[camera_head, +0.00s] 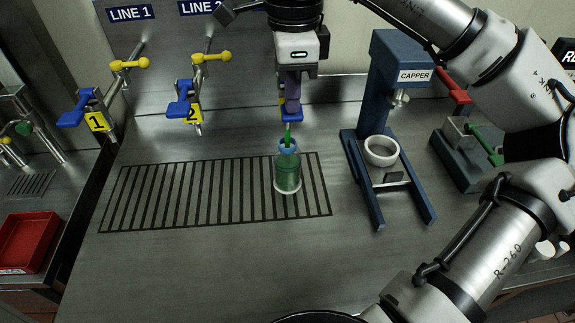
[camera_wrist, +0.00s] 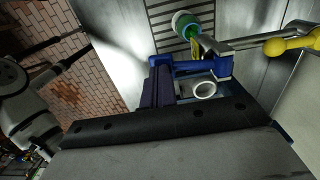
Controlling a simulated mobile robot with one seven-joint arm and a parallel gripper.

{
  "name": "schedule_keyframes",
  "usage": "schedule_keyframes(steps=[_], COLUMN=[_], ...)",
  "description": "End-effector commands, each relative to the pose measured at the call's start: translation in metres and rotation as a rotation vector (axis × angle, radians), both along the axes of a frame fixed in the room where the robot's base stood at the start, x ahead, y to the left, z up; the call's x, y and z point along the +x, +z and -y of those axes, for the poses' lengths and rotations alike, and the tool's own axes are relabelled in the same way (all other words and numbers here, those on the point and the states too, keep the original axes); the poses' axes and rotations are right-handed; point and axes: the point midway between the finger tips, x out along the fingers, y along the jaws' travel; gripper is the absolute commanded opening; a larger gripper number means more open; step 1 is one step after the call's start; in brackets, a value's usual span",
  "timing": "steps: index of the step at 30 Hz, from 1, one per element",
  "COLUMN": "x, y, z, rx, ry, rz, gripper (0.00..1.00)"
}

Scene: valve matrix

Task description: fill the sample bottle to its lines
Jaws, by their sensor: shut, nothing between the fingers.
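The sample bottle (camera_head: 288,173) stands upright on the drain grate (camera_head: 150,200), at its right part. It holds green liquid, and a green stream runs into its mouth from above. Its fill lines are too small to read. The bottle also shows in the wrist view (camera_wrist: 186,24), with green at its mouth. My gripper (camera_head: 292,107) points down above and behind the bottle, shut and empty. It is close to a blue lever (camera_head: 283,115), which it partly hides; I cannot tell if they touch. In the wrist view the shut fingers (camera_wrist: 159,86) are beside the blue lever (camera_wrist: 205,68).
Valves 1 (camera_head: 96,121) and 2 (camera_head: 193,112), with blue levers and yellow handles, stand at left. A red tray (camera_head: 26,242) lies far left. The front counter is clear.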

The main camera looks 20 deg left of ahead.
Motion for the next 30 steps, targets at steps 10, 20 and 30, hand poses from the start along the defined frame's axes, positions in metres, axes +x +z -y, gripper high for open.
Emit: schedule_keyframes(steps=[10,20,30], x=[0.000,0.000,0.000], y=[0.027,0.054,0.053], z=[0.000,0.000,0.000], rx=[-0.001,0.000,0.000], ry=[0.000,0.000,0.000], rz=[0.000,-0.001,0.000], gripper=[0.00,0.00,0.00])
